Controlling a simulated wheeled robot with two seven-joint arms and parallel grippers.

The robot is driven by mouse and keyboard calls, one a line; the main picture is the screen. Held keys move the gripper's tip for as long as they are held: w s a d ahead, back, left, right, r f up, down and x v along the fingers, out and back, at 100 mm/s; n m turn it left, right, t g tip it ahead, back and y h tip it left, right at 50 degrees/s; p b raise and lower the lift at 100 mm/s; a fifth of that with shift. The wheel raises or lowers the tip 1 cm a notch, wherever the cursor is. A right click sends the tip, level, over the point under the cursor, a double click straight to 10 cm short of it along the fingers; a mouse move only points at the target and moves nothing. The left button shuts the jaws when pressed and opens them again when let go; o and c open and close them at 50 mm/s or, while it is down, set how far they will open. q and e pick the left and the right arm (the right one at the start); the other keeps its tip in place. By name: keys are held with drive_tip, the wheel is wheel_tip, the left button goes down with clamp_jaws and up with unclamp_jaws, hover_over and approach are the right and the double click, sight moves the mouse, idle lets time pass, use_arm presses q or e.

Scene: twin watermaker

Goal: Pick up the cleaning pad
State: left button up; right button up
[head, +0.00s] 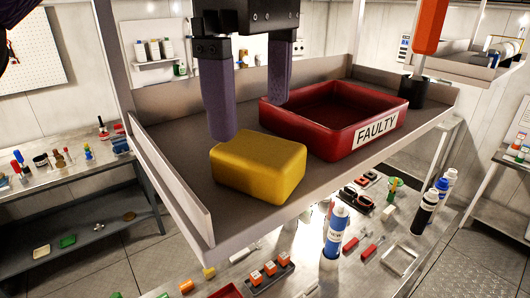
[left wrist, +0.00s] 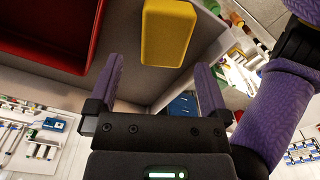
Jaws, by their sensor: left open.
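The cleaning pad appears to be the yellow block (head: 259,166) with rounded edges, lying on the raised grey shelf (head: 180,140) near its front edge. In the left wrist view the yellow block (left wrist: 169,34) is ahead of the fingers, roughly between their lines. My left gripper (head: 248,110) is open and empty, its two purple fingers pointing down behind the block. The left finger's tip is close to the block's back left side; I cannot tell whether it touches. In the left wrist view the open gripper (left wrist: 158,80) has nothing between its fingers. My right gripper is not in view.
A red tray (head: 290,130) labelled FAULTY stands right of the block, close to the right finger. A black holder with an orange-handled tool (head: 430,30) is at the shelf's right. Raised rims edge the shelf. Below is a workbench with bottles (head: 335,232) and small parts.

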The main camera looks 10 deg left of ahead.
sight(259, 146)
use_arm(q)
drive_tip(key=f, duration=0.4)
drive_tip(key=shift+s+d+f, duration=0.15)
drive_tip(key=shift+s+f, duration=0.2)
drive_tip(key=shift+r, duration=0.1)
drive_tip(key=c, duration=1.1)
